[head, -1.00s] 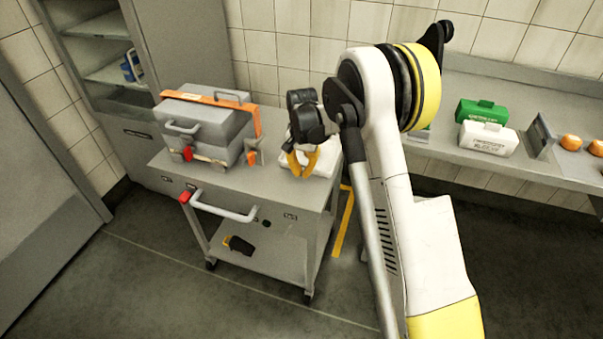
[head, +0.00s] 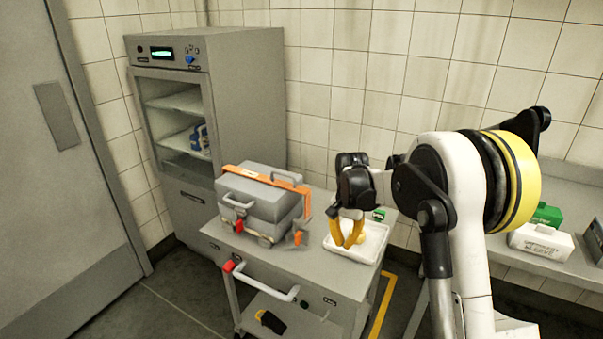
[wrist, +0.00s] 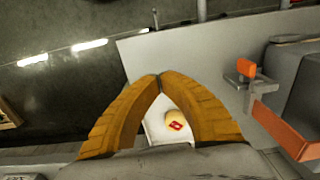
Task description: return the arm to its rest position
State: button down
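My gripper (head: 347,246) has orange-yellow fingers. In the wrist view my gripper (wrist: 158,77) has its two fingertips meeting, with nothing visible pinched between them. It hangs fingers-down over the white tray (head: 374,252) on the right of the metal cart. A pale yellow cheese wheel (head: 361,239) lies in the tray, partly hidden by the fingers in the head view. In the wrist view the cheese wheel (wrist: 174,118) shows a red label, beyond the gap between the fingers. My arm is bent, its elbow raised at the right of the head view.
A grey case (head: 262,196) with an orange strap stands on the cart (head: 320,279), left of my gripper. A grey cabinet (head: 229,95) stands behind. A bench at right holds a white box (head: 541,241) and a green box (head: 546,214). A tiled wall is behind the cart.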

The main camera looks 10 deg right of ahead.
jog(key=s+a+r+n+t, duration=0.1)
jog(key=s+r+n+t, duration=0.2)
jog(key=s+r, duration=1.1)
jog(key=s+a+n+t, duration=0.1)
jog(key=s+n+t, duration=0.3)
jog(key=s, duration=1.2)
jog(key=shift+s+r, duration=0.15)
jog(key=shift+r, duration=0.2)
